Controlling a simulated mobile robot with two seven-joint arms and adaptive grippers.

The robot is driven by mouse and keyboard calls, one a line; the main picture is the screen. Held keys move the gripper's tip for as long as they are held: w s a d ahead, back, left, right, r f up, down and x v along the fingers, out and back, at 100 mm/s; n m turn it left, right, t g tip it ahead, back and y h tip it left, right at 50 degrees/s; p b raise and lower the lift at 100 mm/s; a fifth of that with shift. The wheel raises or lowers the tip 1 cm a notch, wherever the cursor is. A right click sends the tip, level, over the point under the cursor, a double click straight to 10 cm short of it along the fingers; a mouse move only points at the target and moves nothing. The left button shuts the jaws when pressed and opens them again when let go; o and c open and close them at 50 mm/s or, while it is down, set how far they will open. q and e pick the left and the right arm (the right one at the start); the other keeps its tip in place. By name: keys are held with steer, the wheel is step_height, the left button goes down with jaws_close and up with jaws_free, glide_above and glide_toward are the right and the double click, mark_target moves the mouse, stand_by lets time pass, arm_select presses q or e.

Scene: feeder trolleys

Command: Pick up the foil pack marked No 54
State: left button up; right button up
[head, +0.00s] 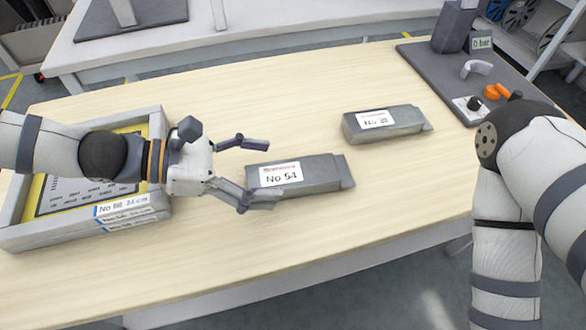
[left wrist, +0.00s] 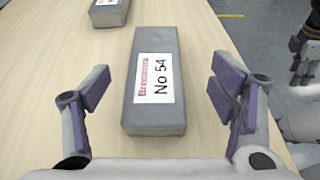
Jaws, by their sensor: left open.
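The grey foil pack marked No 54 (head: 320,172) lies flat on the wooden table in the head view, its white label facing up. It also shows in the left wrist view (left wrist: 155,115), between my open fingers. My left gripper (head: 256,170) is open at the left end of this pack, and I see no contact. In the left wrist view the left gripper (left wrist: 158,110) has one finger on each side of the pack, with a gap to each. My right arm is at the right of the head view; its gripper is not in view.
Another grey pack (head: 405,125) with a white label lies behind and to the right. A grey tray (head: 157,122) with a yellow inside is under my left arm. A dark mat (head: 428,66) with small parts is at the back right. Bare table (head: 290,95) lies behind the No 54 pack.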

mark_target(303, 171)
arm_select(q)
steer(key=x, duration=0.6)
steer(key=shift+w+d+f+b, duration=0.15)
steer(key=shift+w+d+b, duration=0.15)
steer(key=shift+w, duration=0.1)
steer(key=shift+a, duration=0.1)
steer(key=c, duration=1.4)
